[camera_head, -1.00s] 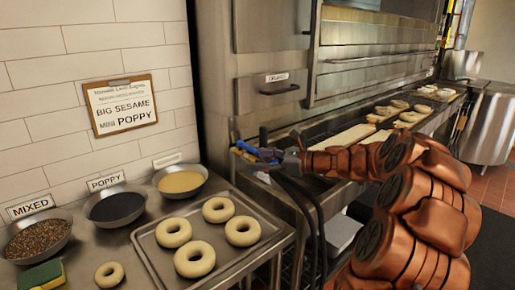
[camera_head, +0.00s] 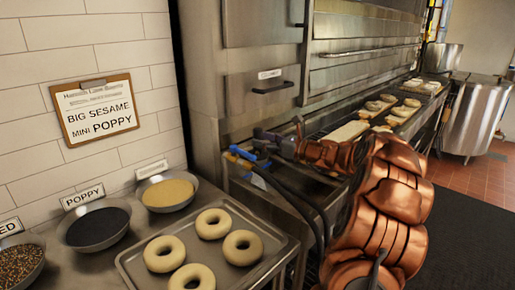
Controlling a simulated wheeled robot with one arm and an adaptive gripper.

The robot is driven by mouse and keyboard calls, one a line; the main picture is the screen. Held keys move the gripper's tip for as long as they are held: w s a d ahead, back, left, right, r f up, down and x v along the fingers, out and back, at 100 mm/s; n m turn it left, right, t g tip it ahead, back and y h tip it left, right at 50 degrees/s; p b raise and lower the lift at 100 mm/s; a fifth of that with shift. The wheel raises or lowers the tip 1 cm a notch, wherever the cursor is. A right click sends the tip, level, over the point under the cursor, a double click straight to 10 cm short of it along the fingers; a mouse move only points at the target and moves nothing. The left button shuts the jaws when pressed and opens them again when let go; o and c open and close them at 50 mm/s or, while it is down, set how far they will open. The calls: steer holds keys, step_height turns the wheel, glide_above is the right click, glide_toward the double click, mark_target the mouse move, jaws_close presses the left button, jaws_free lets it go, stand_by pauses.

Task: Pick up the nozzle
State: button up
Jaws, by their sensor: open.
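The nozzle appears to be the blue piece (camera_head: 243,153) at the left end of the steel counter below the oven, with a dark hose (camera_head: 300,205) curving down from near it. My dark gripper (camera_head: 262,143) is open, just above and right of the blue piece, and overlaps it in the picture. I cannot tell whether they touch. My copper-coloured arm reaches in from the right and hides part of the counter.
A tray (camera_head: 130,262) of bagels stands at the front left, beside bowls of poppy (camera_head: 97,226) and sesame-coloured topping (camera_head: 167,194). An order clipboard (camera_head: 95,109) hangs on the tiled wall. Boards with bagels (camera_head: 347,133) lie along the oven counter. A steel kettle (camera_head: 477,115) stands at the back right.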

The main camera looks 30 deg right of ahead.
steer(key=shift+x, duration=1.35)
jaws_close()
